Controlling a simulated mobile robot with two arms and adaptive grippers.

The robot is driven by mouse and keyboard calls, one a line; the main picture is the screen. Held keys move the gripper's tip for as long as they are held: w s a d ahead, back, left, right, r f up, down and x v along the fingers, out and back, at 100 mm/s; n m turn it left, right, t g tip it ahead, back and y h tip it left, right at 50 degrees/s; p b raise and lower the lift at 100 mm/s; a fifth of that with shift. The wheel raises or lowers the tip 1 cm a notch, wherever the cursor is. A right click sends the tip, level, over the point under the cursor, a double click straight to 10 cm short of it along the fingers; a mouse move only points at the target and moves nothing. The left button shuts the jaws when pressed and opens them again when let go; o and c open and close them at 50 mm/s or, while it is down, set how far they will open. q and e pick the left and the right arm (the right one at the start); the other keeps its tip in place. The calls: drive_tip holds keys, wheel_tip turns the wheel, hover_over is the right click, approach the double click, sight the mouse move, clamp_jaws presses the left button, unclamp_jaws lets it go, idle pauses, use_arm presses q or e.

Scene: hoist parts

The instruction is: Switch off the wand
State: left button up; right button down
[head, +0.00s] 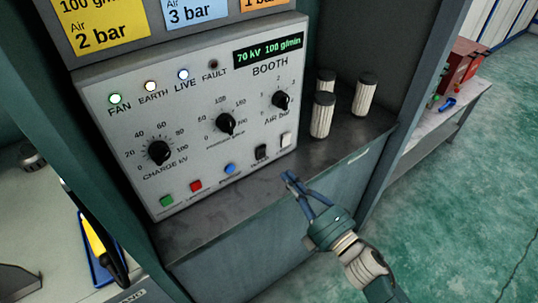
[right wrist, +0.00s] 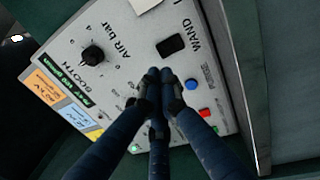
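The grey booth control panel (head: 195,125) stands in front of me. The LIVE lamp (head: 183,75) glows bluish white. My right gripper (head: 289,177) is before the panel's lower right edge, below the black rocker and apart from it in the head view. Its fingertips (right wrist: 161,78) are together with nothing seen between them. My left gripper is not in view.
Several white ribbed cylinders with black caps (head: 322,115) stand right of the panel on the dark ledge (head: 340,145). Three dark knobs and green, red and blue buttons (head: 229,169) are on the panel. A yellow and black object (head: 92,235) lies at the left. Green floor is open at right.

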sight(263, 148)
drive_tip(key=x, duration=0.8)
drive_tip(key=shift+w, duration=0.1)
drive_tip(key=shift+w+a+b, duration=0.3)
drive_tip(key=shift+w+a, duration=0.1)
drive_tip(key=shift+w, duration=0.15)
drive_tip(key=shift+r, duration=0.1)
drive_tip(key=shift+w+a+r, duration=0.15)
